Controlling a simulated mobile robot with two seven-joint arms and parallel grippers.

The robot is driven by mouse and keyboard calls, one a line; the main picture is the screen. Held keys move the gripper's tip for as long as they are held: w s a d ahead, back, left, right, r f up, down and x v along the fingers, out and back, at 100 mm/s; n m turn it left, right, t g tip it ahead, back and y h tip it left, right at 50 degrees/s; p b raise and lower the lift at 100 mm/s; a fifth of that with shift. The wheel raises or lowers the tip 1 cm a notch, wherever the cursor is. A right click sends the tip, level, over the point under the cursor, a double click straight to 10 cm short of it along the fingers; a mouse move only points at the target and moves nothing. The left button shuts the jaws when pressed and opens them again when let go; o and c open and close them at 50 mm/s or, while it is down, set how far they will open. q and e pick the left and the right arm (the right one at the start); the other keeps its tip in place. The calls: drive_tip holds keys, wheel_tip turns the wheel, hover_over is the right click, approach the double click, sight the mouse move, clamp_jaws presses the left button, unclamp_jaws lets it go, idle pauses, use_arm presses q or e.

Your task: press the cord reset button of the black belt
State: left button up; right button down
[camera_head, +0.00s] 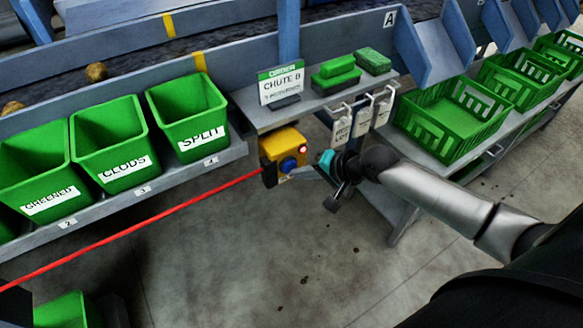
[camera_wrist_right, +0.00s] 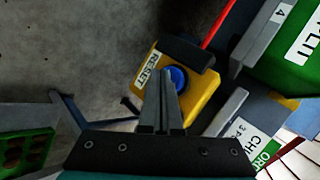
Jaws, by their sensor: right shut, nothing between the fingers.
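A yellow switch box (camera_head: 283,143) with a blue button (camera_head: 288,164) and a lit red lamp (camera_head: 303,149) hangs below the shelf's front. A red cord (camera_head: 150,220) runs from it to the lower left. In the right wrist view the box (camera_wrist_right: 203,97) carries a RESET label (camera_wrist_right: 147,72) beside the blue button (camera_wrist_right: 178,76). My right gripper (camera_head: 304,172) is shut and empty, with its fingers pointing at the button. In the wrist view its fingertips (camera_wrist_right: 163,75) overlap the button's edge; I cannot tell whether they touch. My left gripper is out of view.
Green bins marked SPLIT (camera_head: 190,115), CLODS (camera_head: 110,145) and GREENED (camera_head: 35,170) stand left of the box. A shelf (camera_head: 255,112) with a CHUTE B sign is above; hanging tags (camera_head: 362,120) and a green crate (camera_head: 455,115) are right. Floor below is open.

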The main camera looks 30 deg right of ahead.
drive_tip(key=shift+w, duration=0.35)
drive_tip(key=shift+s, duration=0.1)
idle(0.5)
drive_tip(key=shift+s+p, duration=0.85)
drive_tip(key=shift+p, duration=0.15)
drive_tip(key=s+p, duration=0.2)
drive_tip(key=s, duration=0.1)
drive_tip(key=s+p, duration=0.1)
drive_tip(key=s, duration=0.1)
drive_tip(key=shift+d+p, duration=0.25)
drive_tip(key=shift+p, duration=0.1)
